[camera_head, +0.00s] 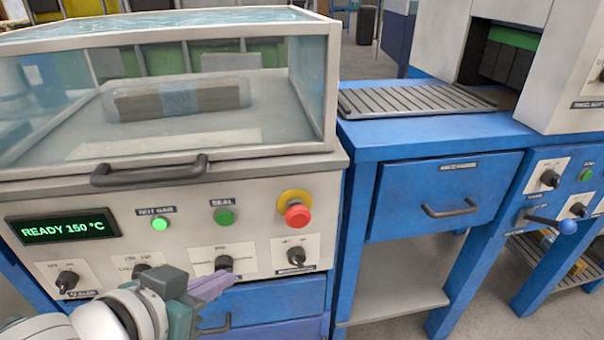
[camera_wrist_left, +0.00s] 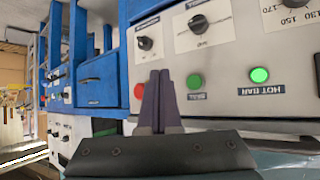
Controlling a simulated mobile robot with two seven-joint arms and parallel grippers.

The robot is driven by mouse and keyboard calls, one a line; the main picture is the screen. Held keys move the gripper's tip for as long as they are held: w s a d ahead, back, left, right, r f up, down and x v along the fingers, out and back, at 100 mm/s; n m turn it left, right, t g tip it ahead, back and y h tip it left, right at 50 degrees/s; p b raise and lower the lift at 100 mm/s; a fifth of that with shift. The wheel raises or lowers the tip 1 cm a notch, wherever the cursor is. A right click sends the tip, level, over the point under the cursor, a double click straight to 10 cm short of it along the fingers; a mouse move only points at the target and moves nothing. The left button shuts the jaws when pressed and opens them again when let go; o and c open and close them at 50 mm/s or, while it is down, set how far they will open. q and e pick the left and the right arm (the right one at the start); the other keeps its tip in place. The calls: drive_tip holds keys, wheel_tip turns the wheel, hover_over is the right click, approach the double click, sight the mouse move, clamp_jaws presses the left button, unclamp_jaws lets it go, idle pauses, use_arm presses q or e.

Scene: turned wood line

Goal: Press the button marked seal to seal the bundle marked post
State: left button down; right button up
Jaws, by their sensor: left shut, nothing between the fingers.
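The green button marked SEAL (camera_head: 224,216) is on the grey front panel of the sealing machine; it also shows in the left wrist view (camera_wrist_left: 195,81). A bundle of brown pieces (camera_head: 135,106) with a bluish band lies inside under the closed clear lid (camera_head: 250,60); I cannot read a mark on it. My left gripper (camera_head: 226,279) is shut and empty, in front of the lower panel, below the SEAL button in the head view. In the left wrist view its closed fingers (camera_wrist_left: 160,74) point at the panel beside the button, apart from it in the picture. My right gripper is not in view.
A lit green HOT BAR lamp (camera_head: 161,223) is left of SEAL, and a red emergency stop (camera_head: 297,214) is right of it. The display (camera_head: 62,229) reads READY 150 °C. Knobs (camera_head: 68,281) line the lower panel. A lid handle (camera_head: 150,171) juts out above. A blue bench (camera_head: 440,190) stands right.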

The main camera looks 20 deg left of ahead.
use_arm(q)
drive_tip(key=b, duration=0.3)
approach(232, 224)
drive_tip(key=shift+s+d+f+x, duration=0.1)
drive_tip(key=shift+d+x, duration=0.05)
drive_tip(key=shift+x, duration=0.7)
drive_tip(key=shift+s+d+f+x, duration=0.1)
drive_tip(key=shift+d+x, duration=0.1)
drive_tip(key=shift+x, duration=0.65)
drive_tip(key=shift+s+d+f+x, duration=0.1)
drive_tip(key=shift+d+f+x, duration=0.05)
drive_tip(key=shift+x, duration=0.7)
drive_tip(key=shift+w, duration=0.15)
drive_tip(key=shift+w+a, duration=0.25)
drive_tip(key=shift+w, duration=0.05)
drive_tip(key=shift+w+a, duration=0.2)
drive_tip(key=shift+w, duration=0.1)
idle(0.5)
drive_tip(key=shift+s+d+p, duration=0.45)
drive_tip(key=shift+s+p, duration=0.05)
drive_tip(key=shift+s, duration=0.15)
